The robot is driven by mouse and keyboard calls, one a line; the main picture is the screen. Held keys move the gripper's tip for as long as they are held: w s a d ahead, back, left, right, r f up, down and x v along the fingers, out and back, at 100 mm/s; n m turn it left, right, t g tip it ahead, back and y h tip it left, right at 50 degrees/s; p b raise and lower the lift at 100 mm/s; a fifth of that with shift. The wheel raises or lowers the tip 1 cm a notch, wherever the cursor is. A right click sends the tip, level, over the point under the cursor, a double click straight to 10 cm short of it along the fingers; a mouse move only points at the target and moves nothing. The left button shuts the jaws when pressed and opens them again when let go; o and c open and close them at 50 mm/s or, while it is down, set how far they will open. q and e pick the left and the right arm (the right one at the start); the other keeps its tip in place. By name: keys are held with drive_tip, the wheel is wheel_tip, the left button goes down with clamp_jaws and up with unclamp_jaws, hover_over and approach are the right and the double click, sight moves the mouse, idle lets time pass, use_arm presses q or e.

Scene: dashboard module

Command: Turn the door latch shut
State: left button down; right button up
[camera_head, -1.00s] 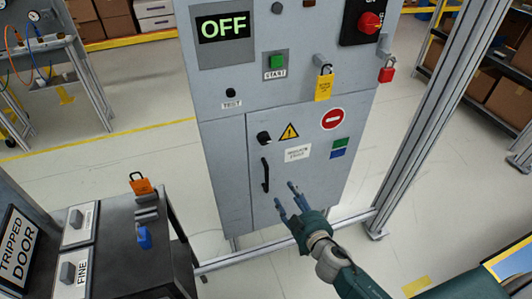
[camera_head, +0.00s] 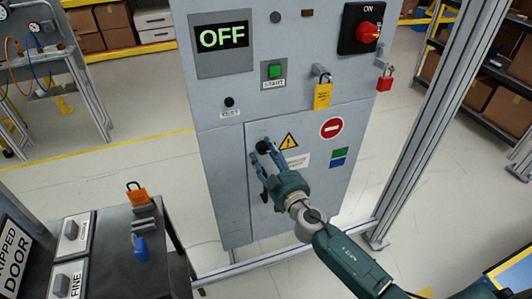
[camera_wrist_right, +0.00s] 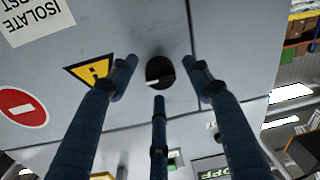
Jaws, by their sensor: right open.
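The door latch (camera_wrist_right: 160,72) is a small round black knob on the grey cabinet door (camera_head: 315,195). In the wrist view it sits in front of my right gripper (camera_wrist_right: 159,78), between the spread tips of its three blue fingers. The fingers are open, and I cannot tell whether any touches the knob. In the head view my right gripper (camera_head: 261,156) reaches up to the latch, and its fingers partly hide the knob and the black door handle below it. My left gripper is not in view.
Above the door are a display reading OFF (camera_head: 222,36), a green START button (camera_head: 275,71), a yellow padlock (camera_head: 322,95) and a red rotary switch (camera_head: 369,31). A metal frame post (camera_head: 425,130) stands at right. A black cart (camera_head: 115,225) stands at left.

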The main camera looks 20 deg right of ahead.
drive_tip(key=shift+w, duration=0.3)
drive_tip(key=c, duration=1.2)
